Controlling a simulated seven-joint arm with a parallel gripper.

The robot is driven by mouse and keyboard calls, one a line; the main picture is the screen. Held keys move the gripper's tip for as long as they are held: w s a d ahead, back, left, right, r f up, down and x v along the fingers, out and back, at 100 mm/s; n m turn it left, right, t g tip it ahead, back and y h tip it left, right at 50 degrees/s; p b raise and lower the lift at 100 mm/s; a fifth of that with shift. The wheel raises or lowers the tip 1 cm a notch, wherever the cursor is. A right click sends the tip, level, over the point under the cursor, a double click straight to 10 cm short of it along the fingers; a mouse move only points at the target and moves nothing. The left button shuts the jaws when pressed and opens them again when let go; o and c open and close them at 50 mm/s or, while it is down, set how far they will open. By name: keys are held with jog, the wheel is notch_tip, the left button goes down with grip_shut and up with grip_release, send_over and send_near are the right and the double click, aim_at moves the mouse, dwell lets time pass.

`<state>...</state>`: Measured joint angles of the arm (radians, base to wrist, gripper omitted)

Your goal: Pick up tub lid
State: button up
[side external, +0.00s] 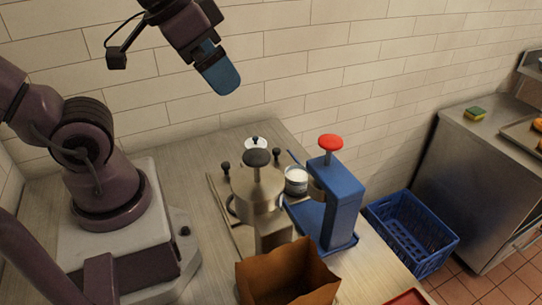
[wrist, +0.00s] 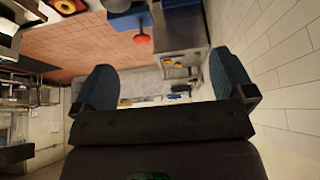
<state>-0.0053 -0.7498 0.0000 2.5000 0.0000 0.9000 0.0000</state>
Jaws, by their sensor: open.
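A round white lid with a small black knob (side external: 256,143), which looks like the tub lid, is on the table behind the metal kettle (side external: 258,190). The kettle hides its near part. A small white tub (side external: 296,180) stands to the kettle's right, its top edge showing. My gripper (side external: 221,82) is high above the table, up and left of the lid and well apart from it. In the wrist view my gripper (wrist: 165,82) has its two blue fingers wide apart with nothing between them. The lid cannot be made out in the wrist view.
A blue press with a red knob (side external: 341,195) stands right of the kettle. A brown paper bag (side external: 287,276) is in front. A blue crate (side external: 412,232) is on the floor at the right, near a steel counter (side external: 480,170). A tiled wall (side external: 330,75) runs behind.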

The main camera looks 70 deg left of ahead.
jog(key=w+a+f+n+g, duration=0.2)
jog(key=w+a+f+g, duration=0.1)
jog(key=w+a+f, duration=0.15)
jog(key=m+g, duration=0.3)
jog(key=m, duration=1.4)
send_near(257, 138)
notch_tip(257, 138, down, 5)
jog(key=shift+w+f, duration=0.2)
jog(key=shift+f, duration=0.05)
jog(key=f, duration=0.5)
jog(key=shift+s+f, duration=0.1)
jog(key=shift+s, duration=0.25)
